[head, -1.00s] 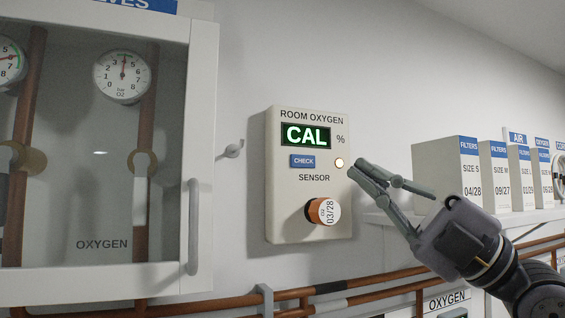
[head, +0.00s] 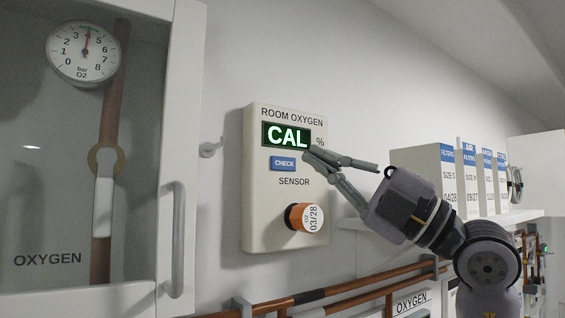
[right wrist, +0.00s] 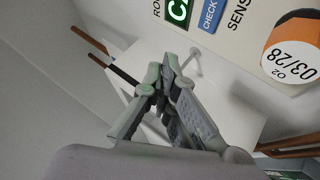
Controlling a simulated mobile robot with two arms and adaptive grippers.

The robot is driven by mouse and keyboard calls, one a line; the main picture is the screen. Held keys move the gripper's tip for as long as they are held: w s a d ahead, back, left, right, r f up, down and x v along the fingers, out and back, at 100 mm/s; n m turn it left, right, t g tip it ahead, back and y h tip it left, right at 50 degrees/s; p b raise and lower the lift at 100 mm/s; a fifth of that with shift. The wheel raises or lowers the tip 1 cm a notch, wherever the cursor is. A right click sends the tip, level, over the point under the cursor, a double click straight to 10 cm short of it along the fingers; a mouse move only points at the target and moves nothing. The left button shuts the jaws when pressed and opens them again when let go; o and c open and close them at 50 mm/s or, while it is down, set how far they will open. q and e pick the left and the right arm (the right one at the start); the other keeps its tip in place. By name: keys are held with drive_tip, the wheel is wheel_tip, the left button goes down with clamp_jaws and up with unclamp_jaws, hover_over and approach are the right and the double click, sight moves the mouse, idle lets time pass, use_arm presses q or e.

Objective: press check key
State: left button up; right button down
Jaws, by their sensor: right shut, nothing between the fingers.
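The blue CHECK key (head: 283,164) sits on the cream ROOM OXYGEN panel (head: 262,215), below a green-lit display (head: 286,136) reading CAL. The key also shows in the right wrist view (right wrist: 210,15), near the top. My right gripper (head: 306,153) is shut and empty. In the head view its fingertips appear just right of the key, over the panel's right part; I cannot tell whether they touch the panel. In the right wrist view the closed fingertips (right wrist: 163,68) are seen apart from the key. The small round light beside the key is hidden behind the fingers. My left gripper is not in view.
An orange-capped sensor (head: 304,217) marked 03/28 protrudes below the key. A glass-fronted oxygen cabinet (head: 182,110) with a grey handle stands to the left. Filter boxes (head: 427,165) stand on a shelf to the right. Copper pipes (head: 345,287) run below the panel.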

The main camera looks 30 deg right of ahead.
sight(284, 164)
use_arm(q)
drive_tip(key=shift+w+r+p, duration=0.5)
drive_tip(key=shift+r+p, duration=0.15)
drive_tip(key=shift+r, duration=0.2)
use_arm(e)
drive_tip(key=shift+w+a, duration=0.15)
drive_tip(key=shift+w, duration=2.95)
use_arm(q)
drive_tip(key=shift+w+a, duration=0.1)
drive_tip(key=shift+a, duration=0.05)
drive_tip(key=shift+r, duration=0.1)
use_arm(e)
drive_tip(key=shift+w, duration=0.1)
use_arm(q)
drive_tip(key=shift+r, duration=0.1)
use_arm(e)
drive_tip(key=shift+w, duration=0.35)
use_arm(q)
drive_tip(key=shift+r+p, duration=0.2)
drive_tip(key=shift+p, duration=0.2)
use_arm(e)
drive_tip(key=shift+w+a, duration=0.1)
drive_tip(key=shift+w, duration=0.2)
drive_tip(key=shift+s, duration=0.1)
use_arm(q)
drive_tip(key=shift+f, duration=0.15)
use_arm(e)
drive_tip(key=shift+s, duration=0.65)
